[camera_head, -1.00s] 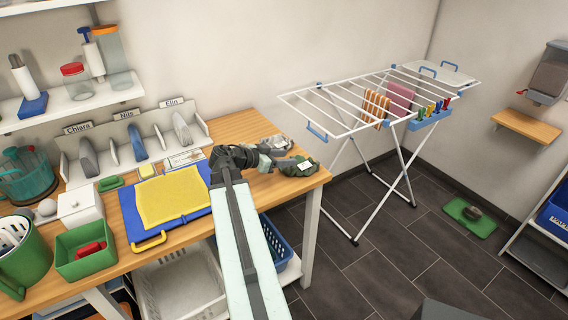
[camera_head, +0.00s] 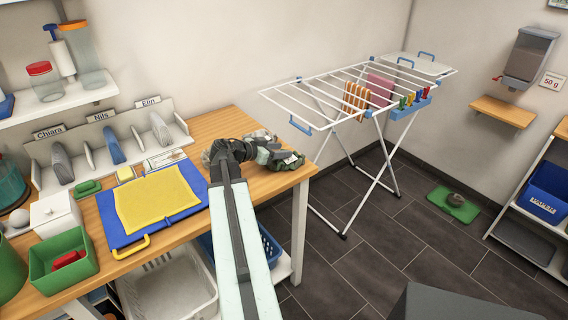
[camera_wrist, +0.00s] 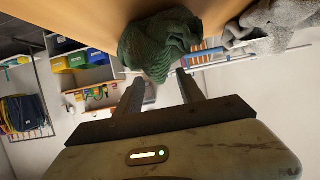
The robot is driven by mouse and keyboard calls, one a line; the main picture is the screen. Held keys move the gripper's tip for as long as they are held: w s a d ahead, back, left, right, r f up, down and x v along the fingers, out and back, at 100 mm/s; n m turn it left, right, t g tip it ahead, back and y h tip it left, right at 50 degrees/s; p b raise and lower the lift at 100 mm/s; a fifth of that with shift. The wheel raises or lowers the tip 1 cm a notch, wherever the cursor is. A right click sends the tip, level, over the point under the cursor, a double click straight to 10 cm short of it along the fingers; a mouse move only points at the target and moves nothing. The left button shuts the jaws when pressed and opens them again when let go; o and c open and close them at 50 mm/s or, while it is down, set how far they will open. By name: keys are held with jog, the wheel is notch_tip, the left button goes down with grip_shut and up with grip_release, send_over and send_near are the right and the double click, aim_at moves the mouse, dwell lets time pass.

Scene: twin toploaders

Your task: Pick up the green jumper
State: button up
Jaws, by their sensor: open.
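The green jumper (camera_wrist: 158,42) is a crumpled dark green knit at the top middle of the wrist view. In the head view the green jumper (camera_head: 286,159) lies in a small clothes pile at the right end of the wooden table, partly hidden by my gripper and grey cloth. My gripper (camera_wrist: 162,88) is open, with its two fingers apart and nothing between them. The jumper is just beyond the fingertips. In the head view my gripper (camera_head: 254,152) is at the left side of the pile; contact cannot be told.
Grey cloth (camera_wrist: 270,22) lies beside the jumper. A yellow cloth (camera_head: 158,200) on a blue board lies left of my arm. A green box (camera_head: 62,262) stands further left. A white drying rack (camera_head: 350,95) stands beyond the table's right end, with open floor around it.

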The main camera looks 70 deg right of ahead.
grip_shut()
dwell(1.4)
